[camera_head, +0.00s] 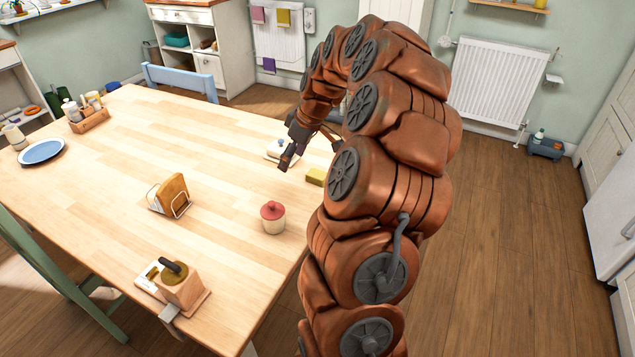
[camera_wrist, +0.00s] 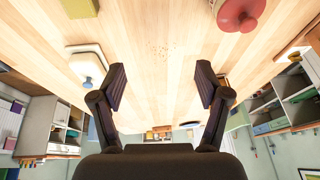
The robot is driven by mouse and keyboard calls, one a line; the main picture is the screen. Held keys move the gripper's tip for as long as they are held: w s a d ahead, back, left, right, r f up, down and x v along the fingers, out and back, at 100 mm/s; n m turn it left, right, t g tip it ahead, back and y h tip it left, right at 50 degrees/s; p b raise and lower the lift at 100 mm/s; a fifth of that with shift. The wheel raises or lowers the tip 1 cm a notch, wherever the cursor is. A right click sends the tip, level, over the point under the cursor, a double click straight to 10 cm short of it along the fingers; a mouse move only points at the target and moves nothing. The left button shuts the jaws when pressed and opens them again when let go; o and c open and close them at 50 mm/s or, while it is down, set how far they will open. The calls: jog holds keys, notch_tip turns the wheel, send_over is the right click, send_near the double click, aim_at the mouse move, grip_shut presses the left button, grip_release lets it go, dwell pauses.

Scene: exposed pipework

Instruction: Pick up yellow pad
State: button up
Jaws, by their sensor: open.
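The yellow pad (camera_head: 316,177) is a small yellow block lying flat on the wooden table (camera_head: 140,130), near its right edge and partly hidden by my arm. In the wrist view, a yellow-green block at the top left edge looks like the same pad (camera_wrist: 80,8), cut off by the frame. My gripper (camera_head: 287,156) is above the table, left of the pad and apart from it. In the wrist view my gripper (camera_wrist: 160,86) has its two fingers spread, with nothing between them but tabletop beyond.
A white lidded dish (camera_wrist: 86,66) sits close beside my gripper. A pot with a red lid (camera_head: 272,217) stands nearer the front. A toast rack with bread (camera_head: 170,194) and a wooden block-like device (camera_head: 178,286) are to the left. The table's middle is mostly clear.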

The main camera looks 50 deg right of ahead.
jog(key=h, duration=0.1)
send_near(318, 174)
jog(key=f, duration=0.2)
jog(key=shift+w+p+x, duration=0.15)
jog(key=shift+p+x, duration=0.05)
jog(key=shift+x, duration=1.7)
jog(key=shift+w+p+x, duration=0.15)
jog(key=shift+p+x, duration=0.05)
jog(key=shift+x, duration=1.75)
jog(key=shift+r, duration=0.1)
jog(key=c, duration=1)
jog(key=shift+c, duration=0.2)
notch_tip(318, 174, up, 10)
jog(key=b, duration=0.1)
jog(key=shift+t+b, duration=0.3)
